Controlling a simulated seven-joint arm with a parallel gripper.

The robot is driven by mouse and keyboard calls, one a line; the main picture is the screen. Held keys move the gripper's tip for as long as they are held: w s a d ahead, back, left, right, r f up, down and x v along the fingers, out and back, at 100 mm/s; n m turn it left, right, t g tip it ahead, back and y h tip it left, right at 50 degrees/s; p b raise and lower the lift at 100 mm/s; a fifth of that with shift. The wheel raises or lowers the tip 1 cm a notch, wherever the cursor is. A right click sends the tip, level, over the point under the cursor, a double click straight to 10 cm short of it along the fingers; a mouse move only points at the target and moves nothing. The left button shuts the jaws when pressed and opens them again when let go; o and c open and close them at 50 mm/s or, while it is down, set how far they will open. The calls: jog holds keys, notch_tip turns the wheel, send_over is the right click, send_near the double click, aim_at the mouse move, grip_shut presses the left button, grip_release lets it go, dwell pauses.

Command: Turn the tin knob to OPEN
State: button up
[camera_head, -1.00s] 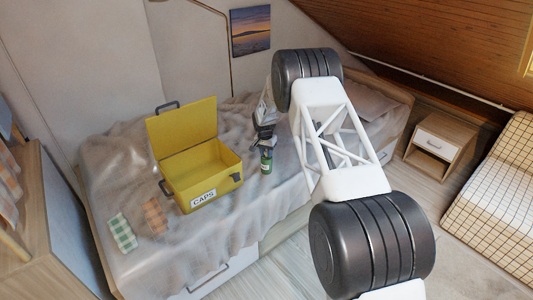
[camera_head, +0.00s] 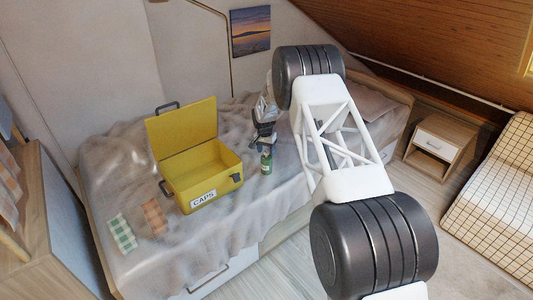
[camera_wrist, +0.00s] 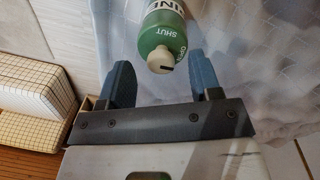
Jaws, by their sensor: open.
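The tin (camera_head: 266,164) is a small green cylinder with a white label, standing on the bed beside the yellow box. In the wrist view the tin (camera_wrist: 160,28) shows the words SHUT and OPEN around its cream knob (camera_wrist: 157,59). The knob has a dark mark on its end, towards the OPEN lettering; its exact setting is hard to tell. My gripper (camera_head: 265,146) is just above the tin. In the wrist view its two blue fingers (camera_wrist: 160,66) are apart, one on each side of the knob, with gaps showing between them and it.
The open yellow box (camera_head: 204,173) labelled CAPS stands left of the tin. Green-checked (camera_head: 122,232) and orange (camera_head: 154,216) cloths lie on the rumpled bed cover (camera_head: 218,238). A wooden nightstand (camera_head: 439,148) stands at the right.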

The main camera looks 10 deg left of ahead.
jog(key=shift+a+r, duration=0.2)
jog(key=shift+r, duration=2.75)
jog(key=shift+r, duration=0.1)
